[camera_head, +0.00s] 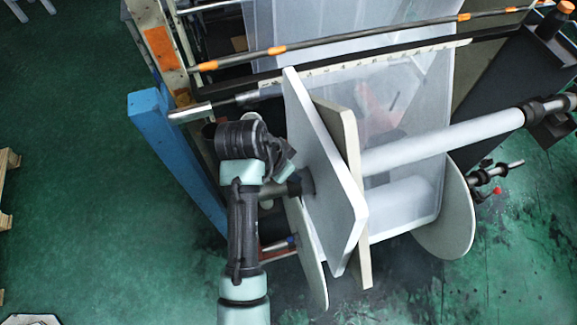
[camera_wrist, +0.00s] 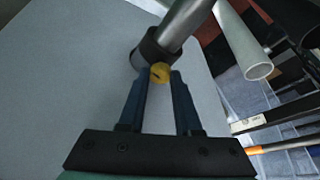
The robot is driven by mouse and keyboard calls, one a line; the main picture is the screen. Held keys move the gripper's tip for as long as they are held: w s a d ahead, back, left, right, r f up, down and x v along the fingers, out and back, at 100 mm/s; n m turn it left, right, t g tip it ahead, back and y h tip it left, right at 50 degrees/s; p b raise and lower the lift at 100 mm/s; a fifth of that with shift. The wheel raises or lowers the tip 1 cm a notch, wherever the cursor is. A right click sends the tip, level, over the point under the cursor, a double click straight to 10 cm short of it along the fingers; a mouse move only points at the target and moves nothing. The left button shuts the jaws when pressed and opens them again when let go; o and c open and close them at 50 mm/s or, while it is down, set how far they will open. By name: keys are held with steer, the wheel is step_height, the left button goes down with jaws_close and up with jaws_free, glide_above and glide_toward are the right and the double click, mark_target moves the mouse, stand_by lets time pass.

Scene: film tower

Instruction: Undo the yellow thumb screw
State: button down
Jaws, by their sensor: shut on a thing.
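The yellow thumb screw (camera_wrist: 160,72) sits on the side of a dark collar (camera_wrist: 150,50) in the wrist view. The collar is around a grey metal shaft (camera_wrist: 185,25), against a large pale plate (camera_wrist: 70,70). My gripper (camera_wrist: 160,76) has its two dark fingers on either side of the screw, shut on its head. In the head view, the pale plate (camera_head: 320,165) stands upright and my arm reaches its left side. The screw and the fingertips are hidden there behind my arm.
A tan plate (camera_head: 352,190) stands right behind the pale one. A white film roll (camera_head: 440,145) on a shaft lies to the right. A blue post (camera_head: 175,155) and a rail with orange bands (camera_head: 277,50) are close to my arm. Green floor (camera_head: 90,200) is clear at left.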

steer(key=shift+r, duration=0.1)
stand_by(0.3)
steer(key=c, duration=0.6)
jaws_free()
steer(key=v, duration=1.3)
steer(key=shift+p, duration=0.4)
steer(key=shift+s, duration=0.1)
